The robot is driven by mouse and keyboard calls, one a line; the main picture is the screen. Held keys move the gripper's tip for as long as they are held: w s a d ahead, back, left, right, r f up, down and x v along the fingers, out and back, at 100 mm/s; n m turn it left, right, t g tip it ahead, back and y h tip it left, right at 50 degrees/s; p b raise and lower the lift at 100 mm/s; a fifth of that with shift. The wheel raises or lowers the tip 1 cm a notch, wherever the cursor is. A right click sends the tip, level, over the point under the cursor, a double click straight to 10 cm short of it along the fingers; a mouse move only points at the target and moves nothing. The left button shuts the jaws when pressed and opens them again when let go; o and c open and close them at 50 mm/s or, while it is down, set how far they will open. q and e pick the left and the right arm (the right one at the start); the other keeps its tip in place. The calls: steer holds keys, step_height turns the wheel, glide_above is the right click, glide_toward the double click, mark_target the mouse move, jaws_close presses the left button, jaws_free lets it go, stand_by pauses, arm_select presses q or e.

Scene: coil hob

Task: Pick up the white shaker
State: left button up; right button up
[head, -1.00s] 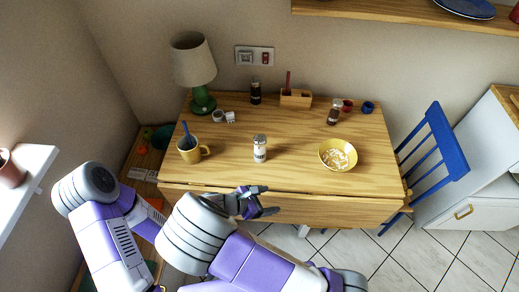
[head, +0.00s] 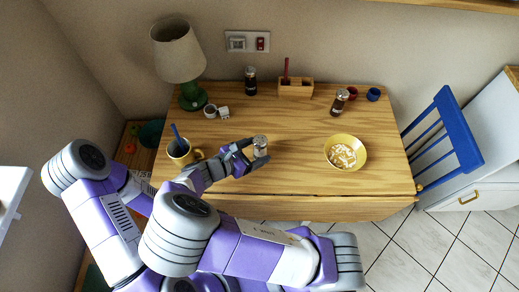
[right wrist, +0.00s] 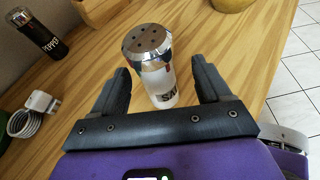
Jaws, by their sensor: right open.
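The white shaker (head: 260,147) has a silver perforated cap and dark lettering, and stands upright on the wooden table. My right gripper (head: 256,154) is at it, coming from the left. In the right wrist view the shaker (right wrist: 158,80) is between the two dark fingers, with a gap showing on each side. The right gripper is open and holds nothing. The lower part of the shaker is partly hidden by a finger in the head view. My left gripper is out of view.
A yellow mug (head: 183,153) stands close to my right wrist on the left. A yellow bowl (head: 345,138) is to the right. A dark pepper shaker (head: 250,82), a wooden holder (head: 295,89) and a green lamp (head: 193,97) stand behind. The table between shaker and bowl is clear.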

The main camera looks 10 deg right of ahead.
steer(key=b+x, duration=0.1)
steer(key=x, duration=0.3)
steer(key=shift+w+a+f, duration=0.1)
steer(key=shift+w+f, duration=0.1)
steer(key=shift+w+d+b, duration=0.15)
steer(key=shift+d+b, duration=0.15)
steer(key=shift+b, duration=0.05)
steer(key=c, duration=1.1)
